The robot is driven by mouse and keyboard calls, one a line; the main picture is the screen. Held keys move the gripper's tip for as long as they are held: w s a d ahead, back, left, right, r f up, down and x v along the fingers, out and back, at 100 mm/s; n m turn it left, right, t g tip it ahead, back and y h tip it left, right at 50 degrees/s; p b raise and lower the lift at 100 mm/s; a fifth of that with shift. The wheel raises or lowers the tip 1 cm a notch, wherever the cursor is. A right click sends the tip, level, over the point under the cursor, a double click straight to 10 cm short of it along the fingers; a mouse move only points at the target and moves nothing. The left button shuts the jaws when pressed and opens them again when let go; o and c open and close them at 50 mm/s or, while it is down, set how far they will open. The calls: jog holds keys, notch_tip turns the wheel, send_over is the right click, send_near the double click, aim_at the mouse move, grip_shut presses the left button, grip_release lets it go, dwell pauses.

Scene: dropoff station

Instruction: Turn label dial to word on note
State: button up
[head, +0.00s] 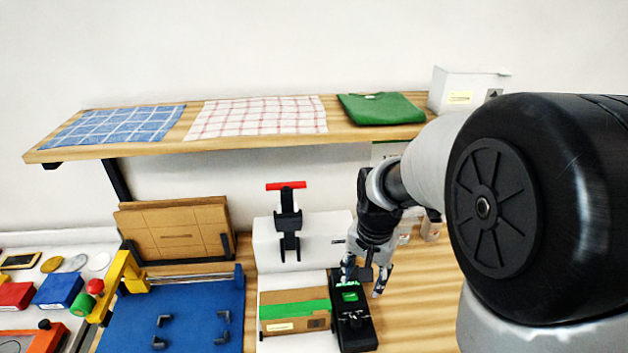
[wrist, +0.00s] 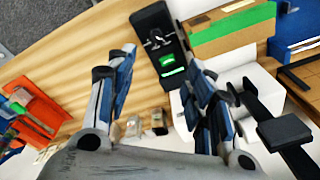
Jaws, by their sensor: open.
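The black label device (head: 354,331) stands on the bench beside a cardboard box. It has a lit green display (head: 349,297) and a dark dial (head: 355,320); the lettering is too small to read. The device also shows in the wrist view (wrist: 164,52), with its dial at the upper end. My gripper (head: 363,277) points down at the display end of the device, its fingers spread and empty. In the wrist view my gripper (wrist: 161,84) is open, with the display beyond the gap between its fingers. I cannot make out a note with a readable word.
The cardboard box (head: 280,325) with green tape stands close left of the device. A black stand with a red handle (head: 286,185) rises behind it. A wooden shelf (head: 250,144) overhangs the back. Bare wood (head: 425,300) lies right of the device.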

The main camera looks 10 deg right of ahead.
aim_at(357, 320)
jog(key=w+f+m, duration=0.1)
jog(key=f, duration=0.7)
jog(key=w+d+f, duration=0.1)
jog(key=f, duration=0.7)
jog(key=w+d+f+m+g, duration=0.1)
jog(key=f, duration=0.7)
jog(key=shift+w+f+m+p, duration=0.2)
jog(key=shift+w+m+p, duration=0.1)
jog(key=shift+w+p, duration=0.1)
jog(key=shift+c, duration=0.5)
jog(key=c, duration=1)
